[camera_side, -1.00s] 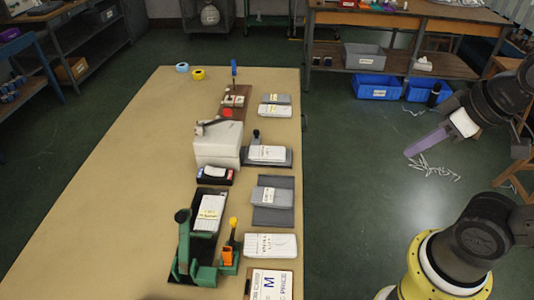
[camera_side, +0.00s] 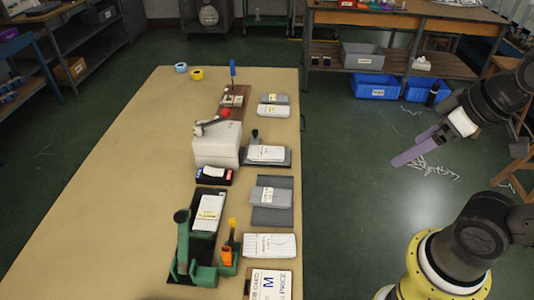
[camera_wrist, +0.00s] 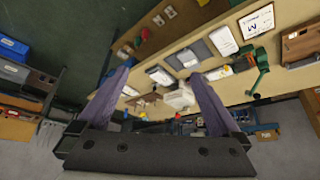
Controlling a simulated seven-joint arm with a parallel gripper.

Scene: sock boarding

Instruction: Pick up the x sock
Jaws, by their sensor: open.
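My gripper (camera_side: 408,149) has long purple fingers, held over the floor to the right of the table in the side view. It is open and empty, its fingers spread wide in the wrist view (camera_wrist: 160,84). Several flat white and grey pieces with labels lie on the table, including a grey folded one (camera_side: 271,197) on a dark mat, a white one (camera_side: 270,245) nearer the front and a white one (camera_side: 266,153) on a dark plate. I cannot read which is the x sock. The gripper is well apart from all of them.
A green hand press (camera_side: 183,245), a white box-shaped machine (camera_side: 216,148) and a board marked M (camera_side: 271,284) stand on the tan table (camera_side: 120,190). Tape rolls (camera_side: 196,74) lie at the back. The table's left half is clear. Blue bins (camera_side: 372,87) sit beyond the table.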

